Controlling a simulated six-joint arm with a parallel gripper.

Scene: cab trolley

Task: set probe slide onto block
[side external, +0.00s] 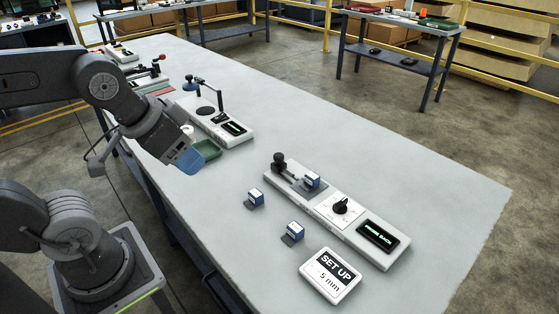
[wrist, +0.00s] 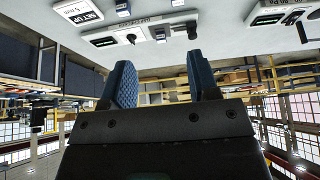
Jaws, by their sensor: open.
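A long pale gauge device (side external: 325,208) lies on the table. At its left end stands a black probe slide (side external: 280,162), apart from a blue-and-white block (side external: 312,181) seated on the dark plate beside it. Two similar blocks, one nearer the left (side external: 255,198) and one nearer the card (side external: 294,232), stand on the table in front. A card (side external: 331,275) reads "SET UP 5 mm". My gripper (side external: 192,160) is open and empty, well left of the device in the side view. In the wrist view its blue fingers (wrist: 160,62) are spread, with the probe slide (wrist: 192,30) beyond.
The device has a black dial (side external: 341,206) and a display (side external: 378,235) with green text. The table's right side is clear.

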